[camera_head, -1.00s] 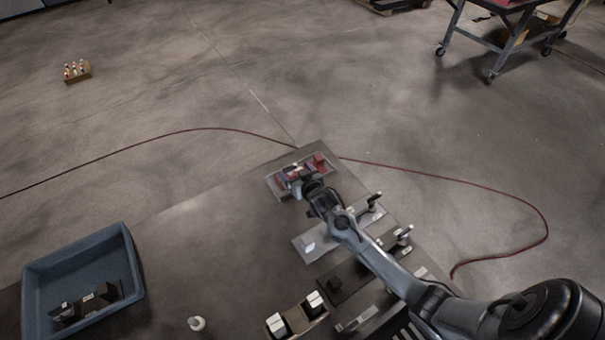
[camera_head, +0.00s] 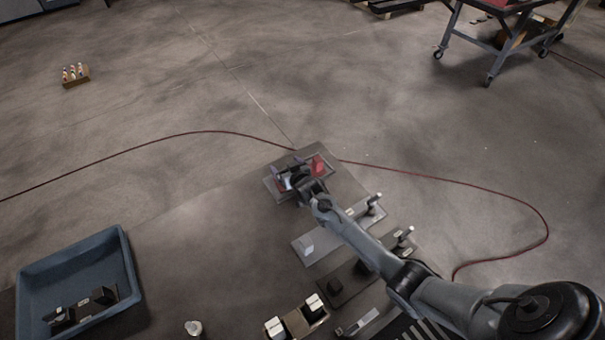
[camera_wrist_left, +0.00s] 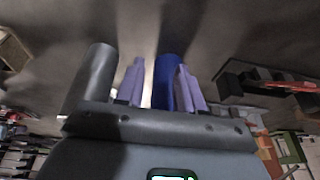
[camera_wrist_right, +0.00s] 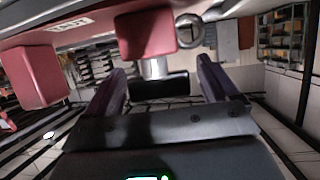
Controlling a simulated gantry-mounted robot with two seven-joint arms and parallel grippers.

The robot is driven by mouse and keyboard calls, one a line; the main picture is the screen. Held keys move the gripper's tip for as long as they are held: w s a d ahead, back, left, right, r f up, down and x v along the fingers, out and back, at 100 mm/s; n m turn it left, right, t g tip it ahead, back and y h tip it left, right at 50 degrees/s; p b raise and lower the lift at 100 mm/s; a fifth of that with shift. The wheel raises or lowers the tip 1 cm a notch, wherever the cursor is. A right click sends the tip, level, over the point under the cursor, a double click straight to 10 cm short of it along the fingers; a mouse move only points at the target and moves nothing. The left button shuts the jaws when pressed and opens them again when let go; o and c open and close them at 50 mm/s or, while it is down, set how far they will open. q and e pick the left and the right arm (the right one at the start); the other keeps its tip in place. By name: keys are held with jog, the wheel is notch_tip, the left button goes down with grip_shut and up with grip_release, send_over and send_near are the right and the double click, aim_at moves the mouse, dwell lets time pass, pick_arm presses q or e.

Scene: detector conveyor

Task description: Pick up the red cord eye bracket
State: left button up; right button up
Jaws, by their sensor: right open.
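A red block-like part (camera_head: 319,165) stands on a grey tray (camera_head: 272,192) at the far end of the table. In the right wrist view, one red part (camera_wrist_right: 147,33) sits just beyond the fingertips, with a silver cylinder and a black block below it. A second red part (camera_wrist_right: 35,75) is to the left, outside the fingers. I cannot tell which one is the cord eye bracket. My right gripper (camera_wrist_right: 160,80) is open, its purple fingers spread. In the head view it (camera_head: 291,180) covers the tray's left part. My left gripper (camera_wrist_left: 160,80) shows only in its wrist view, against a blue shape.
A blue bin (camera_head: 130,262) holding dark parts is at the left. A small white-topped part (camera_head: 193,328) stands near the front edge. The table's middle is clear.

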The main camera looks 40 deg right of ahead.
jog(key=shift+c, duration=0.4)
jog(key=c, duration=0.5)
jog(key=shift+r, duration=0.1)
jog(key=c, duration=1)
jog(key=shift+o, duration=0.2)
